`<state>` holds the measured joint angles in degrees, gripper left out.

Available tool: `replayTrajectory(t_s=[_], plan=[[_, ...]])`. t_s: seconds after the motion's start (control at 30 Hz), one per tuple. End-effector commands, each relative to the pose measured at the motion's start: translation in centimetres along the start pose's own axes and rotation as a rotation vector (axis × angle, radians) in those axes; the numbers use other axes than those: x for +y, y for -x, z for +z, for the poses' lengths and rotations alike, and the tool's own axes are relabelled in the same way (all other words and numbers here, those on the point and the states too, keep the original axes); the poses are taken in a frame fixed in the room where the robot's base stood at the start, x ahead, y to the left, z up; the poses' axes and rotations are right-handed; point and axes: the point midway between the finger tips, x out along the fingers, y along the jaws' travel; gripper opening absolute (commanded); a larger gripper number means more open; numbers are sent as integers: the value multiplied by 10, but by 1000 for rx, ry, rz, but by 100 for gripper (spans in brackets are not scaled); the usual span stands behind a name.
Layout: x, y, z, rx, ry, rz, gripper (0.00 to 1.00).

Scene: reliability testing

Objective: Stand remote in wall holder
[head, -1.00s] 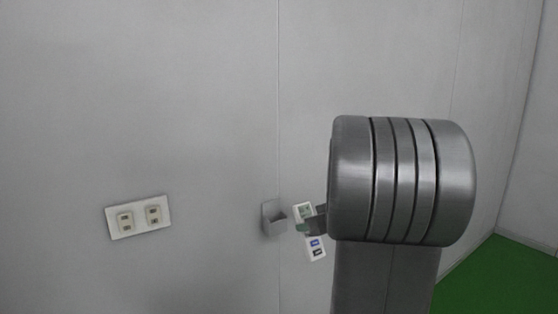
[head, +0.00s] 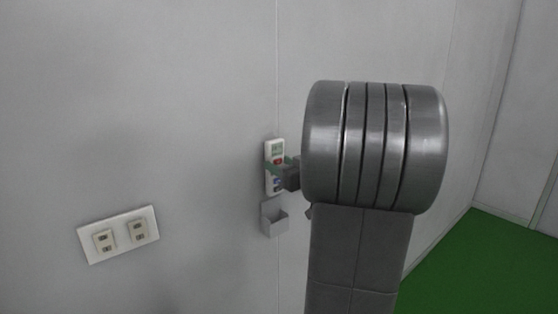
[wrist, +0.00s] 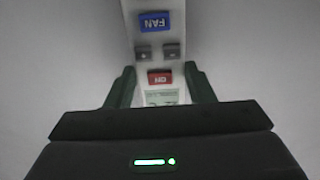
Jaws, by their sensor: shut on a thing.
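The white remote (head: 269,151) is upright in the head view, close to the wall, with a small screen and coloured buttons. In the wrist view the remote (wrist: 155,55) lies between my fingers, with its blue FAN button and red button showing. My gripper (head: 280,168) is shut on the remote and comes in from the right; the gripper (wrist: 160,90) also shows in the wrist view. The grey wall holder (head: 274,218) is on the wall just below the remote, its open top facing up. The remote's lower end appears above the holder, not inside it.
A white double wall outlet (head: 118,235) is on the wall at the lower left. The grey wall (head: 150,90) is otherwise bare. Green floor (head: 480,260) shows at the right. My arm hides part of the wall right of the holder.

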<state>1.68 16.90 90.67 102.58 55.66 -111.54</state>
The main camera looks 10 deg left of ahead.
Motion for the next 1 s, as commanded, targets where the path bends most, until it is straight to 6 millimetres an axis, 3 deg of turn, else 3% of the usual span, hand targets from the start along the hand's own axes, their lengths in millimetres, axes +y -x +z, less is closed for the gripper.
replayTrajectory(t_s=[1.0], plan=[[0, 0, 83, -2, -4, 0, 18]])
